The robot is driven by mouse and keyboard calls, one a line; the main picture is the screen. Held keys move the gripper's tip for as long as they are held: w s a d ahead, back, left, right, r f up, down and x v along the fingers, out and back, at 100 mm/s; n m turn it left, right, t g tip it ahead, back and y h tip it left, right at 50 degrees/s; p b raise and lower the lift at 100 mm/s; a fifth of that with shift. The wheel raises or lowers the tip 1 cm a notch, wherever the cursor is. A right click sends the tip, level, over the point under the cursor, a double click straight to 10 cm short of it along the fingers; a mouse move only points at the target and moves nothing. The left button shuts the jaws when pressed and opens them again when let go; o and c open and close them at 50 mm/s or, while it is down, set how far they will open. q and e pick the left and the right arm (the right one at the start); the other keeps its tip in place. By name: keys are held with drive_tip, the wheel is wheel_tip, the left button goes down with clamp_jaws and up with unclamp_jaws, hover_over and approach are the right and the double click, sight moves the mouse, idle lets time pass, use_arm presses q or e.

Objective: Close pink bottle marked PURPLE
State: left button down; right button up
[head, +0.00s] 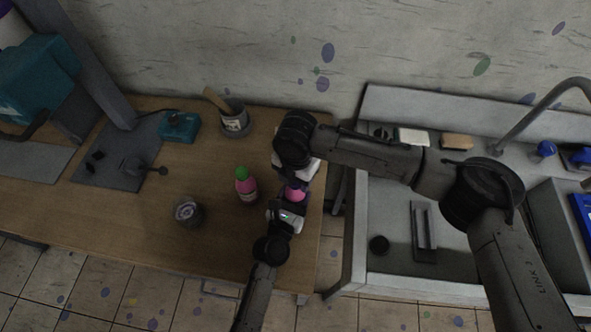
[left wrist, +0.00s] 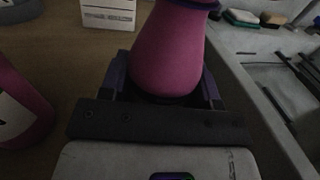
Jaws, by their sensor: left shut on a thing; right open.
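A pink bottle (head: 296,193) stands near the right end of the wooden table. My left gripper (head: 290,207) is shut on its body from the front. In the left wrist view this bottle (left wrist: 168,50) sits between the fingers, with a purple rim or cap (left wrist: 203,4) at its top, cut off by the frame edge. I cannot tell whether it is closed. My right gripper (head: 298,170) is open above the bottle; its fingertips and the bottle's top are largely hidden. A second pink bottle with a green cap (head: 246,184) stands apart to the left.
A grey jar (head: 188,211) and a cup with a brush (head: 234,118) stand on the wooden table (head: 150,225). A teal box (head: 179,127) is at the back. The sink counter (head: 380,210) lies right, beyond a gap. A white box (left wrist: 108,14) shows in the left wrist view.

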drive_tip(key=shift+f, duration=0.2)
drive_tip(key=shift+c, duration=0.3)
drive_tip(key=c, duration=0.9)
drive_tip(key=o, duration=1.1)
drive_tip(key=shift+r, duration=0.15)
wheel_tip(320, 180, up, 12)
use_arm(q)
drive_tip(key=shift+c, duration=1.3)
unclamp_jaws()
